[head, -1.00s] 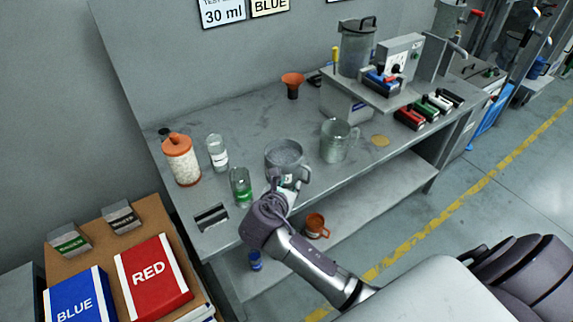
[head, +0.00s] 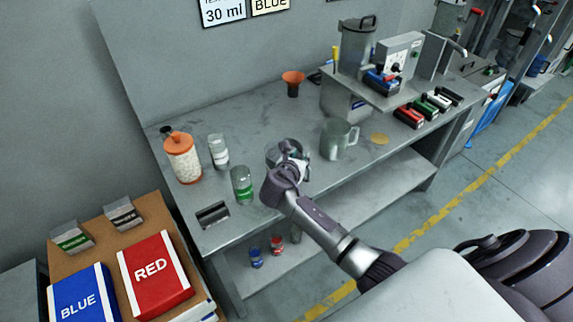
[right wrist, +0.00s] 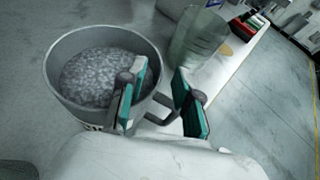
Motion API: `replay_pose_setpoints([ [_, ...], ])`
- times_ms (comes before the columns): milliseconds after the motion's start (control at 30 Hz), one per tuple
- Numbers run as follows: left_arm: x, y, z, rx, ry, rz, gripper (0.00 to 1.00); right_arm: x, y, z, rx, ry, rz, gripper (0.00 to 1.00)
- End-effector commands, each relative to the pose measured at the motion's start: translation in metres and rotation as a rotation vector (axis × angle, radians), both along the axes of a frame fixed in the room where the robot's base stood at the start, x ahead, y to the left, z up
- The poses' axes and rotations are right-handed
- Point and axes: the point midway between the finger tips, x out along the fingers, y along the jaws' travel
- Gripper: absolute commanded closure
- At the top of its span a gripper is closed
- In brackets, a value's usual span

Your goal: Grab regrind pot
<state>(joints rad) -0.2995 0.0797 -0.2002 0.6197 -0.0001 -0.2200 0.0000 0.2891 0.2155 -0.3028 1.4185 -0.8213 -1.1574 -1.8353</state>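The regrind pot is most likely the grey pot (right wrist: 63,104) with grey granules and a side handle, standing on the bench in the right wrist view. In the head view the pot (head: 273,151) is largely hidden behind my right gripper (head: 292,157). In the right wrist view my right gripper (right wrist: 160,88) is open, its teal-padded fingers apart. The left finger overlaps the pot's rim; the right finger is beyond the rim. The dark handle (right wrist: 157,119) shows between them. I cannot tell whether either finger touches it. My left gripper is not in view.
A clear jug (head: 337,141) stands right of the pot. An orange funnel (head: 292,83) is behind.

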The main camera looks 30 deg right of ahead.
Motion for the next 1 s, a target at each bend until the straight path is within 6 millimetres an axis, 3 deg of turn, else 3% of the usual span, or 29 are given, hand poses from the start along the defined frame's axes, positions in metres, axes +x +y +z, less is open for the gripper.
replay_pose_setpoints([
  [133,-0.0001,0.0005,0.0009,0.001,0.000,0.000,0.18,0.0109,-0.0116,-0.0059,0.000,0.000,0.000,0.67],
  [400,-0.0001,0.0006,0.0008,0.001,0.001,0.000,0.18,0.0126,-0.0133,-0.0077,0.001,-0.001,0.001,0.67],
  [600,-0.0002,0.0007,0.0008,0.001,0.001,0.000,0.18,0.0124,-0.0130,-0.0078,0.002,0.000,0.001,1.00],
  [1000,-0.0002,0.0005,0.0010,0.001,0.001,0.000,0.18,0.0133,-0.0129,-0.0059,0.001,-0.004,0.002,1.00],
])
